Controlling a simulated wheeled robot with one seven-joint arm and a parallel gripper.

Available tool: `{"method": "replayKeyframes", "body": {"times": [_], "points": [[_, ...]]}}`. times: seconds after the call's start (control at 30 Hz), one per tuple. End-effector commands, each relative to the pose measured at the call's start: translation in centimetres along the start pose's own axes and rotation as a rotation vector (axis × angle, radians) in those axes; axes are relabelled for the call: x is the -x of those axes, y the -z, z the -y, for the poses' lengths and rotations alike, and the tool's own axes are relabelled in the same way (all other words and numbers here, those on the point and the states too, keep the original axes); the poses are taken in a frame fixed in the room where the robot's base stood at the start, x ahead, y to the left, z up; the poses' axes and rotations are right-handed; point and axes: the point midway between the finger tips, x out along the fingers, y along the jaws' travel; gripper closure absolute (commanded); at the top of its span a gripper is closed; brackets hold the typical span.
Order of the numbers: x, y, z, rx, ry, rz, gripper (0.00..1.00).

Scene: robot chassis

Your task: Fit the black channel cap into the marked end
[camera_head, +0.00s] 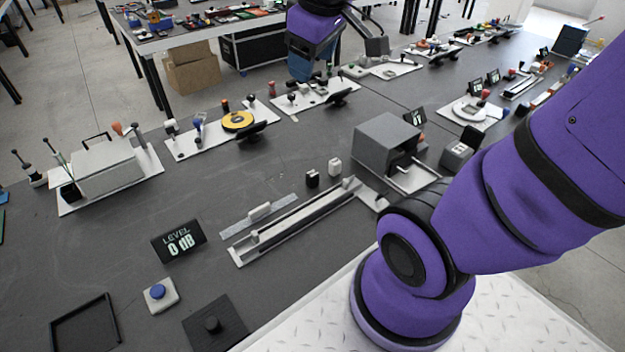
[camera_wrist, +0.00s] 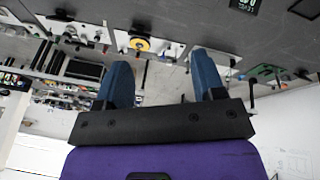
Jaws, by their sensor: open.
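A small black cap (camera_head: 312,179) stands on the dark table, with a similar white cap (camera_head: 335,166) just to its right. In front of them lies a long light-grey channel (camera_head: 300,220) with a slot along it. A thinner grey strip with a small white block (camera_head: 259,212) lies beside it on the left. Which end of the channel is marked is too small to tell. My gripper (camera_head: 303,68) is at the top of the head view, beyond the caps and apart from them. In the wrist view my gripper (camera_wrist: 162,72) has two blue fingers spread apart, with nothing between them.
A "LEVEL 0 dB" display (camera_head: 179,241), a blue button (camera_head: 158,292), a dark square pad (camera_head: 214,323) and a black tray (camera_head: 86,325) are at front left. A grey box (camera_head: 388,145) stands right of the caps. Several device boards line the back.

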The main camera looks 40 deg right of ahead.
Motion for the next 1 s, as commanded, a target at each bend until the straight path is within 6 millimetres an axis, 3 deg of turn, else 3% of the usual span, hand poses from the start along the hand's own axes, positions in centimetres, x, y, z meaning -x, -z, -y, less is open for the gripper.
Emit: {"method": "replayKeyframes", "body": {"times": [0.23, 0.5, 0.77, 1.0], "points": [[-6.2, 2.7, -3.5, 0.237, 0.022, 0.082, 0.37], [-14.1, 4.0, -6.8, 0.502, 0.079, 0.145, 0.37], [-22.5, 3.6, -9.3, 0.752, 0.163, 0.177, 0.37], [-30.8, 1.8, -10.7, 0.975, 0.257, 0.174, 0.37]]}}
